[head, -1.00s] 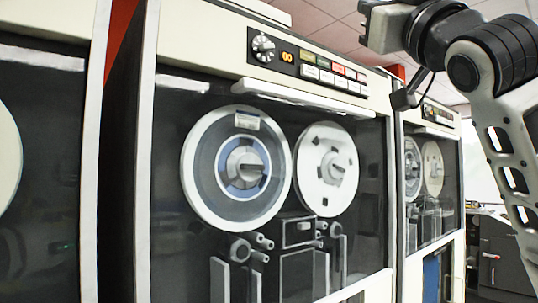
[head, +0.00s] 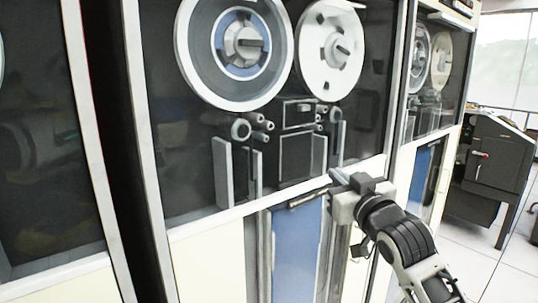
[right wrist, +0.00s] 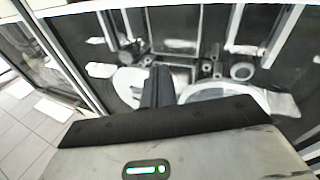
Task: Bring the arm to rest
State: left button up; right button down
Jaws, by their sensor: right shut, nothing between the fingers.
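My right arm (head: 412,250) comes in from the lower right in the head view. Its gripper (head: 336,178) points up and left in front of the tape cabinet, near the lower edge of its glass window. In the right wrist view the dark fingers (right wrist: 157,87) are together, with nothing held. I cannot tell how wide the gap to the cabinet is. My left gripper is not in view.
The tape cabinet (head: 205,230) has a blue-centred reel (head: 232,45), a white reel (head: 328,48) and a blue lower panel (head: 296,250). Another cabinet (head: 402,185) stands to the right. A dark grey machine (head: 495,160) stands beyond it, with open tiled floor (head: 480,265) in front.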

jog(key=s+f+g, duration=0.1)
jog(key=s+f, duration=0.3)
jog(key=f, duration=0.4)
jog(key=s+f+m+g+h, duration=0.1)
jog(key=s+f+g, duration=0.15)
jog(key=f, duration=0.65)
jog(key=s+f+g, duration=0.1)
jog(key=s+f, duration=0.3)
jog(key=f, duration=0.4)
jog(key=s+f+g, duration=0.2)
jog(key=s+f, duration=0.6)
jog(key=s, duration=0.2)
jog(key=s+d+f+g+h, duration=0.1)
jog(key=s+f+g, duration=0.1)
jog(key=s+f, duration=0.7)
jog(key=shift+s+d+m, duration=0.3)
jog(key=shift+s+m, duration=0.1)
jog(key=shift+s, duration=0.85)
jog(key=shift+f, duration=0.1)
